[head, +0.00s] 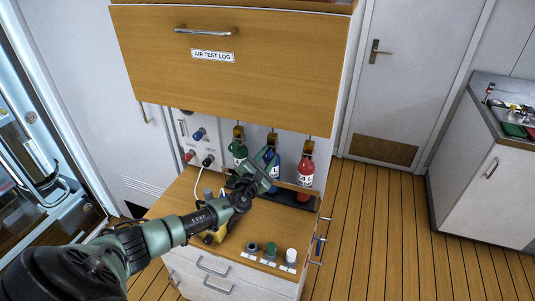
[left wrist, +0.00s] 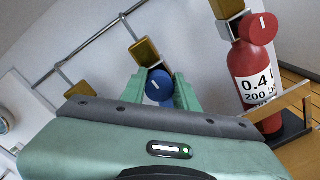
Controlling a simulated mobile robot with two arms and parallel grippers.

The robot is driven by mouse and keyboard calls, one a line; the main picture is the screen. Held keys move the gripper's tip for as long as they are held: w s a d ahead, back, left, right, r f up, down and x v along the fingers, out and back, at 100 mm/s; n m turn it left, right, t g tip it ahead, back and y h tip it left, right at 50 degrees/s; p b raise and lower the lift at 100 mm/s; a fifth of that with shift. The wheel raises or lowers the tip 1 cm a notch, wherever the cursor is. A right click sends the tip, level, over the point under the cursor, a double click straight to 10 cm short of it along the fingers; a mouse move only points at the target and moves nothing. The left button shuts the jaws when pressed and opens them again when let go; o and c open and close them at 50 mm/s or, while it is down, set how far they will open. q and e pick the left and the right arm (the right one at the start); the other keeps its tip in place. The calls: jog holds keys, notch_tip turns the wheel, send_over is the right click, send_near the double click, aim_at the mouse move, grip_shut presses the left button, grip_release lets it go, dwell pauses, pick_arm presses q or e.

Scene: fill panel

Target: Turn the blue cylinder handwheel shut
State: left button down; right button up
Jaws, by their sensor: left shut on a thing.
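The blue cylinder (head: 274,168) stands in the middle of a row of three, partly hidden behind my left gripper. Its brass valve block (head: 271,141) shows above it. My left gripper (head: 266,170) reaches in at the cylinder's upper front. In the left wrist view, the round blue handwheel (left wrist: 158,85) sits between the two green fingers of my left gripper (left wrist: 158,92), which is shut on it. A small white mark shows on the wheel's face. My right gripper is not in view.
The red cylinder (head: 305,178) stands close on the right; its red handwheel (left wrist: 261,25) also shows. The green cylinder (head: 238,152) stands left. A wooden cabinet front (head: 280,75) overhangs the row. Capped items (head: 270,250) and a yellow object (head: 215,235) stand on the counter.

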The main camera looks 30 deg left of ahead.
pick_arm(q)
jog(key=shift+s+d+f+m, duration=0.1)
jog(key=shift+f+m, duration=0.3)
jog(key=shift+m, duration=0.1)
jog(key=c, duration=1.1)
grip_release()
jog(key=shift+r, duration=0.2)
jog(key=shift+s, duration=0.1)
jog(key=v, duration=0.7)
jog(key=shift+s, duration=0.35)
